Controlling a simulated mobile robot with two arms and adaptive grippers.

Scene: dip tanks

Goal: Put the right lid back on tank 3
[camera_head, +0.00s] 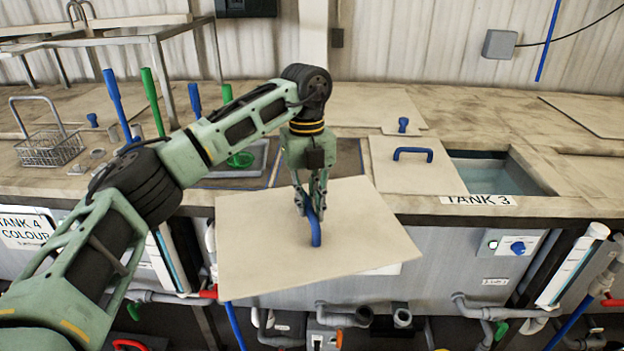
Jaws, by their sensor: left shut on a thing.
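My left gripper (312,202) is shut on the blue handle (316,234) of a pale square lid (265,255). The lid is held in the air in front of the bench's front edge, to the left of tank 3, and looks slightly tilted. Tank 3 (497,177) has its label (478,200) on the bench's front edge. Its right part is open and shows liquid. A second pale lid (415,179) with a blue handle (413,153) lies to the left of that opening. My right gripper is not in view.
Behind my left arm stand blue and green upright handles (152,100) and a grey tray (250,170). A wire basket (48,150) is at the left. Pipes (490,309) run below the bench. The bench top right of tank 3 (585,165) is clear.

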